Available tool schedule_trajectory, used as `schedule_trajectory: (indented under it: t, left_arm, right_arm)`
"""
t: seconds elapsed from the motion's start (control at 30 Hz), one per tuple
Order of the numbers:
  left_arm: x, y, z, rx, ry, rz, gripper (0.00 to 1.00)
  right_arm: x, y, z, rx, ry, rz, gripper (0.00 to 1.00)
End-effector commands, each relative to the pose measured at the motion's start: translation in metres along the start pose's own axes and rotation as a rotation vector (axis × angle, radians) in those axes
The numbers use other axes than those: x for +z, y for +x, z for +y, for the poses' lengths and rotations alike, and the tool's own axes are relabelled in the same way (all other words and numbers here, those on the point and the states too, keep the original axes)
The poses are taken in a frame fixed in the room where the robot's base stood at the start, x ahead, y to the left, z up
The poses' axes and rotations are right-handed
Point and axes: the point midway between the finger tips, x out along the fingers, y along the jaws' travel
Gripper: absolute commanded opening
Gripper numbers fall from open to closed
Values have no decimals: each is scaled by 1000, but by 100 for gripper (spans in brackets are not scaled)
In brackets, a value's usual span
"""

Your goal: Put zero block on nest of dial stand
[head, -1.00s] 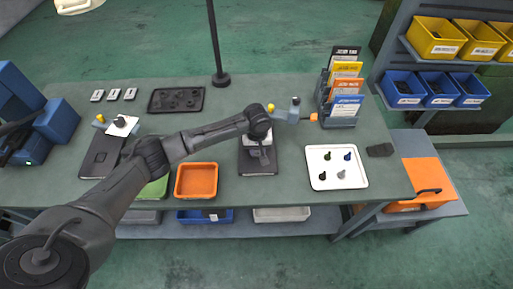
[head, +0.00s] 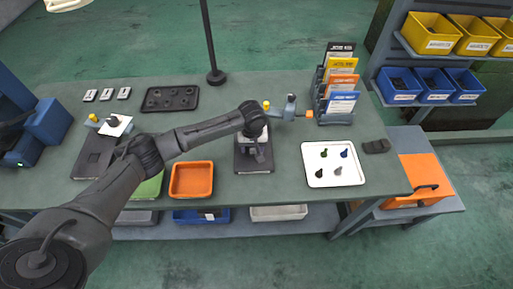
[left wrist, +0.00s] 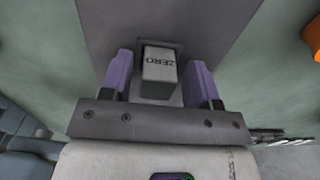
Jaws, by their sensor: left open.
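The zero block (left wrist: 159,70) is a pale grey block marked ZERO in the left wrist view. It sits in a square seat on a dark grey plate. My left gripper (left wrist: 158,84) is open, with its purple fingers on either side of the block and narrow gaps visible. In the head view my left gripper (head: 258,152) points down over a dark dial stand (head: 253,165) at the middle of the bench, and my arm hides part of that stand. The block cannot be made out there. My right gripper is not in view.
A second dark stand (head: 92,160) with a white plate is at left. An orange tray (head: 191,194) and a white tray (head: 334,176) with several small knobs flank the middle stand. A card rack (head: 336,110) stands behind at right, and a dark pole (head: 211,45) rises at the back.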

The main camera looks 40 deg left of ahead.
Motion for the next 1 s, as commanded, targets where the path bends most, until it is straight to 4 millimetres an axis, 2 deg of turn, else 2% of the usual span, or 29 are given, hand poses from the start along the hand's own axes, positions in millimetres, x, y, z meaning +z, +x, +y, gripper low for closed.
schedule_trajectory:
  t: [0.03,0.2,0.5,0.63,0.83,0.93,1.0]
  left_arm:
    - [0,-15,1,5,1,2,55]
    - [0,-52,3,11,1,1,55]
    - [0,-102,4,14,1,0,55]
    - [0,-114,4,14,1,0,55]
    - [1,-121,4,14,1,-2,55]
    - [4,-118,5,15,12,-2,55]
    - [13,-109,8,19,47,-4,55]
  right_arm:
    - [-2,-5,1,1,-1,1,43]
    - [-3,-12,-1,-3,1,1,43]
    - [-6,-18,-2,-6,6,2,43]
    - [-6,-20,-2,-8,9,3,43]
    - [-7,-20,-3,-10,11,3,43]
    - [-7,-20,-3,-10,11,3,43]
    - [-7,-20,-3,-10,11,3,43]
